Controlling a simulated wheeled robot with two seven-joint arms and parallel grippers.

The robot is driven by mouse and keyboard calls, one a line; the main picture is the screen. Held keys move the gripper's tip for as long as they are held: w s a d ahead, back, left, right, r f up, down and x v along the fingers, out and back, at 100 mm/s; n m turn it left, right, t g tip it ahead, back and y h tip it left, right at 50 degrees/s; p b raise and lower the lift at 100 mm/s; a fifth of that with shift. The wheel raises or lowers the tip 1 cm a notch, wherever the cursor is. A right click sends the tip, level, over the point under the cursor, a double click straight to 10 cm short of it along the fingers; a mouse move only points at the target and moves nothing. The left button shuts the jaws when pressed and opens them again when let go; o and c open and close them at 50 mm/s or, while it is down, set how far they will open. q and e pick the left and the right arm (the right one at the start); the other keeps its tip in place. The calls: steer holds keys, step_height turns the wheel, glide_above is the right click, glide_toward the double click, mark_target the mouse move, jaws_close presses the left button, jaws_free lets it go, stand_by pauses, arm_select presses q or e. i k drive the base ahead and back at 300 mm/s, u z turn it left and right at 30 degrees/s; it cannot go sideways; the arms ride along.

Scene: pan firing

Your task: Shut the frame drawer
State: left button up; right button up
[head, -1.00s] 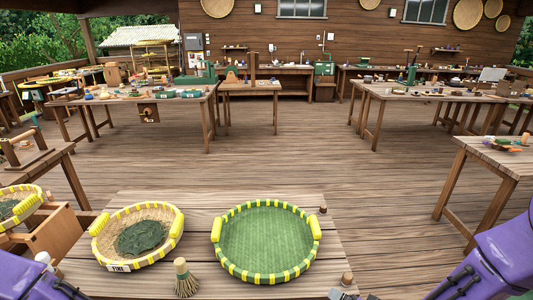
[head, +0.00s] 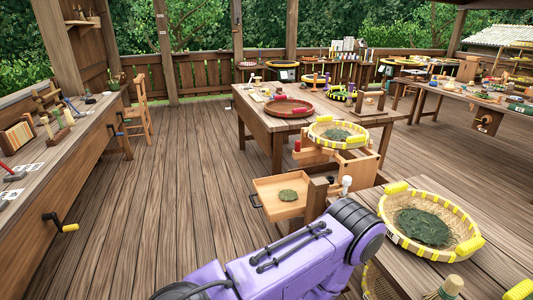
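The frame drawer (head: 262,193) is a light wooden box pulled out to the left of a wooden frame (head: 348,166). It has a dark handle (head: 255,201) on its left front, and a flat dark green leafy clump (head: 288,195) lies inside. My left arm's purple links cross the bottom middle, right in front of the drawer and frame. My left gripper cannot be made out; it is hidden or outside the picture. My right gripper is not in view.
A yellow-rimmed basket (head: 314,133) sits on the frame. Another basket (head: 387,216) with dark leaves stands on the near table (head: 495,275). A long bench (head: 75,150) with a yellow-handled crank runs along the left. Floor left of the drawer is clear.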

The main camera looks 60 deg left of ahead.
mark_target(282, 197)
steer(key=u, duration=2.05)
steer(key=k, duration=0.6)
steer(key=u, duration=0.6)
steer(key=i, duration=1.65)
steer(key=z, duration=0.8)
steer(key=i, duration=0.6)
steer(key=z, duration=0.4)
